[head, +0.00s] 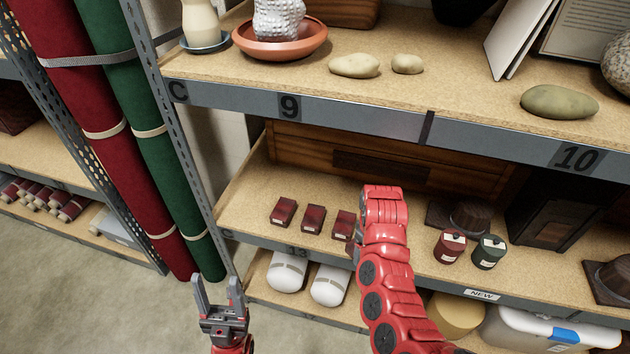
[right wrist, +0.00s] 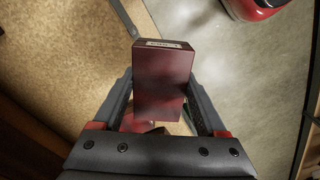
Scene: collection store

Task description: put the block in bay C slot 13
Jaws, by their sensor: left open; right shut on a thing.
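A dark red block (right wrist: 163,80) with a pale label on its end is between the fingers of my right gripper (right wrist: 160,98), which is shut on it. In the head view my right arm reaches to the shelf and hides most of that gripper and the block. Three similar dark red blocks stand in a row on the middle shelf: left (head: 283,212), middle (head: 314,219) and right (head: 344,224), just left of my arm. My left gripper (head: 217,290) is open and empty, low in front of the rack.
A wooden drawer box (head: 300,148) stands behind the blocks. A red jar (head: 450,246) and a green jar (head: 488,252) stand right of my arm. White rolls (head: 287,271) lie on the shelf below. Red and green fabric rolls (head: 145,120) lean at the left upright.

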